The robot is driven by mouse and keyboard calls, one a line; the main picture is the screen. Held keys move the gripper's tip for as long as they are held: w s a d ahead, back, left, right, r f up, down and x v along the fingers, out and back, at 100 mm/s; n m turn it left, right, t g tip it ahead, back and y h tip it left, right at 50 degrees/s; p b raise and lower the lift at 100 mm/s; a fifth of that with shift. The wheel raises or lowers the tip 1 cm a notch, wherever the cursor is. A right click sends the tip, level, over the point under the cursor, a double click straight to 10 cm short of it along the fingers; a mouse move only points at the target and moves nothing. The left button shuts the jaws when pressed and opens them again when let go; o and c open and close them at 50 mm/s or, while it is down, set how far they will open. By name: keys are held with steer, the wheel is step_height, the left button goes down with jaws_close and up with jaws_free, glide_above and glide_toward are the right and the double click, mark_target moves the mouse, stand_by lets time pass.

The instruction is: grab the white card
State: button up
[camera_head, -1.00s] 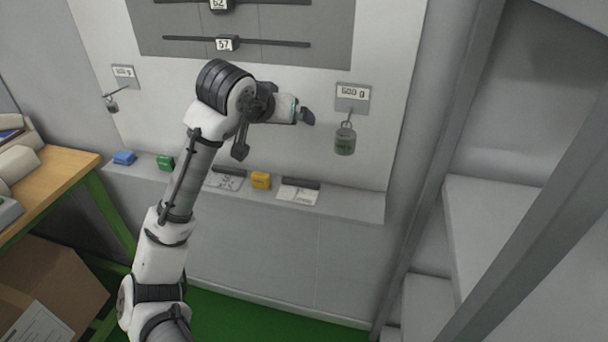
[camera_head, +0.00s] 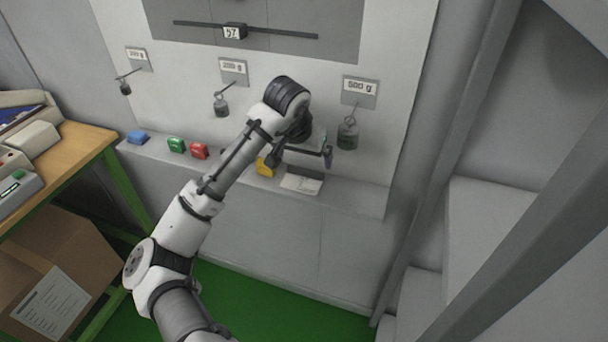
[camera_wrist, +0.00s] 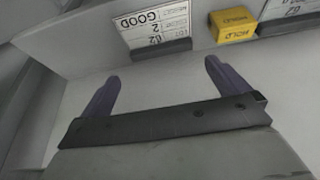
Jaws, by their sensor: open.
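A white card (camera_head: 301,184) with a dark strip lies on the grey ledge, right of a yellow block (camera_head: 265,168). In the wrist view this card (camera_wrist: 152,24) shows upside-down print with "GOOD", and the yellow block (camera_wrist: 233,25) is beside it. A second white card (camera_wrist: 292,9) is partly cut off at the top right; my arm hides it in the head view. My gripper (camera_head: 302,158) is just above the ledge, near the first card.
Red (camera_head: 199,151), green (camera_head: 176,145) and blue (camera_head: 138,137) blocks sit along the ledge (camera_head: 350,197). Weights hang on the wall above, one (camera_head: 347,136) just right of my gripper. A wooden table (camera_head: 80,150) stands left; a grey post is right.

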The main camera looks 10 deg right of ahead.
mark_target(306, 170)
steer(key=shift+p+x, duration=0.75)
steer(key=shift+x, duration=2.2)
steer(key=shift+a, duration=0.15)
steer(key=c, duration=0.7)
steer(key=shift+s+r, duration=0.1)
steer(key=shift+r, duration=0.05)
